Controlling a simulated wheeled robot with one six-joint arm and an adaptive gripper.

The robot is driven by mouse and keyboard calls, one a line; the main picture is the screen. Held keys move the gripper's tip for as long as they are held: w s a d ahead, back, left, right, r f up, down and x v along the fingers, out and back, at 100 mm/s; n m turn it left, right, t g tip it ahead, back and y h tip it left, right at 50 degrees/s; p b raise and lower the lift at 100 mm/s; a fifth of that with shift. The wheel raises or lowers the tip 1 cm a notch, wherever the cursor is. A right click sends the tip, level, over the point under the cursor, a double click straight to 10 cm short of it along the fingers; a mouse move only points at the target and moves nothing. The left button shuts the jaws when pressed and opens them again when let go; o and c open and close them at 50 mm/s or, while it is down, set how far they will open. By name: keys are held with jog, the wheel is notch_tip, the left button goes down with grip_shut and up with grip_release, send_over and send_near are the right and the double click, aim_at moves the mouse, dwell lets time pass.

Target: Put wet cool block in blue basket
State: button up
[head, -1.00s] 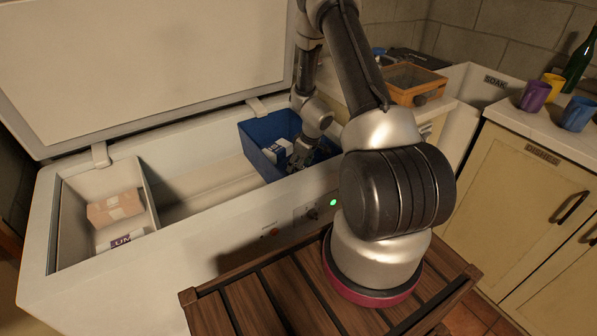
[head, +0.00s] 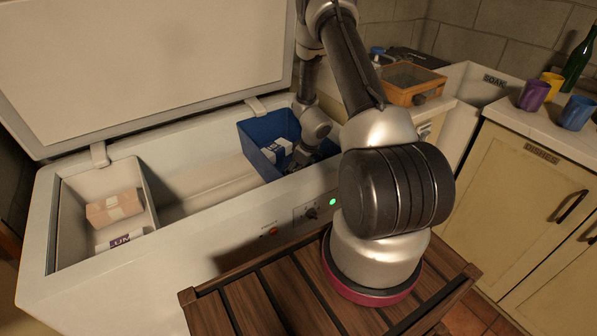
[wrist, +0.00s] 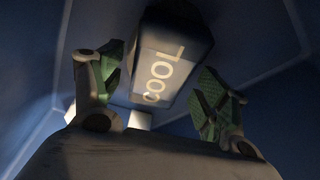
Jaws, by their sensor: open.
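The blue basket (head: 258,136) stands inside the open chest freezer, at its right end. My gripper (wrist: 162,85) is open and points down into the basket. In the wrist view a dark grey block (wrist: 168,62) marked COOL lies between and just beyond the green-padded fingers. I cannot tell whether the fingers touch it. In the head view a white pack (head: 274,149) with a dark label shows in the basket beside the gripper. I cannot tell whether it is the same block. My arm hides part of the basket. Wetness cannot be made out.
The freezer (head: 160,262) has its lid (head: 150,60) up. A white bin (head: 150,195) at its left holds a pinkish package (head: 114,207) and a white one (head: 120,239). A sink marked SOAK (head: 478,82), a counter with mugs (head: 533,95) and a bottle are right.

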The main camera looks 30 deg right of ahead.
jog(key=s+a+r, duration=0.2)
jog(key=s+r, duration=0.1)
jog(key=r, duration=0.9)
jog(key=s+a+r+m+t+y, duration=0.1)
jog(key=s+a+r, duration=0.15)
jog(key=r, duration=0.95)
jog(key=s+a+r, duration=0.2)
jog(key=s+r, duration=0.2)
jog(key=r, duration=0.7)
jog(key=s+r+m+h, duration=0.1)
jog(key=s+r+m, duration=0.1)
jog(key=s+r, duration=0.4)
jog(key=s+a+r+m+h, duration=0.1)
jog(key=s+r, duration=0.5)
jog(key=s, duration=0.9)
jog(key=shift+r+m, duration=0.3)
jog(key=shift+m, duration=0.2)
jog(key=shift+w, duration=0.1)
